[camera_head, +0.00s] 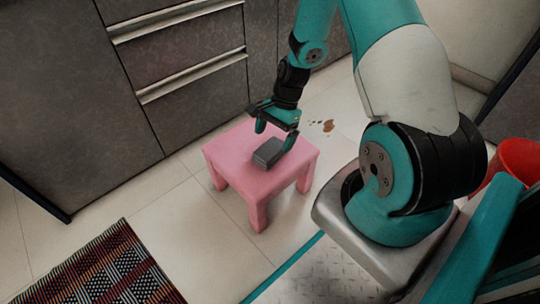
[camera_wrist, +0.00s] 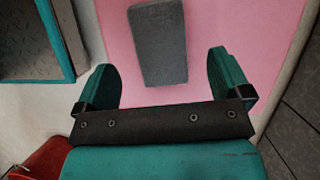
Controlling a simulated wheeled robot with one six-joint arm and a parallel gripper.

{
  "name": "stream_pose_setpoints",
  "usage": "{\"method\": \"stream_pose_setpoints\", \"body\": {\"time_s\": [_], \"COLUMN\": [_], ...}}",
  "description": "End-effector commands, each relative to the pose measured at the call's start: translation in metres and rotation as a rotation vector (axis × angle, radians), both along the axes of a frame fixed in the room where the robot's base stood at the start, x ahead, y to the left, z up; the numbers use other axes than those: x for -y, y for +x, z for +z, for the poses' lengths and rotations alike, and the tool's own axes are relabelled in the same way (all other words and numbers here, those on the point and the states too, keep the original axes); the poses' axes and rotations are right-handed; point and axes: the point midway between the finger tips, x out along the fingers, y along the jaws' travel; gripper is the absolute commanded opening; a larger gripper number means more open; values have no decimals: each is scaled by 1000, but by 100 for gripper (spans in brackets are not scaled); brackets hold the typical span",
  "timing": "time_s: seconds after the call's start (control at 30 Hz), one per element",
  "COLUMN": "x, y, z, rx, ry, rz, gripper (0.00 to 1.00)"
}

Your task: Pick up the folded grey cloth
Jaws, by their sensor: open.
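The folded grey cloth (camera_head: 268,152) is a small grey block shape lying on top of the pink stool (camera_head: 228,160). My gripper (camera_head: 274,136) is above the stool, just over the cloth, with its fingers pointing down. In the wrist view the cloth (camera_wrist: 159,42) lies ahead of my open fingers (camera_wrist: 168,80), roughly centred between them, with its near end close to the fingertip line. The fingers hold nothing. I cannot tell the exact height gap between the fingertips and the cloth.
Dark cabinets with drawers (camera_head: 180,60) stand behind the stool. A brown stain (camera_head: 328,126) marks the tiled floor beyond it. A patterned rug (camera_head: 103,268) lies at the lower left. A red bucket (camera_head: 518,158) is at the right. The floor left of the stool is clear.

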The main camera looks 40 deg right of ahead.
Motion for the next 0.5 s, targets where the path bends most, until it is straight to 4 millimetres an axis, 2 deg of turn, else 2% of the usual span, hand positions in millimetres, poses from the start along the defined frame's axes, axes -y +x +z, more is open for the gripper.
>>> {"method": "stream_pose_setpoints", "body": {"time_s": [0.3,0.5], "x": [-14,-17], "y": [-2,-2], "z": [-43,-46], "rx": [-1,1], "ry": [1,0], "rz": [3,1], "gripper": [96,96]}}
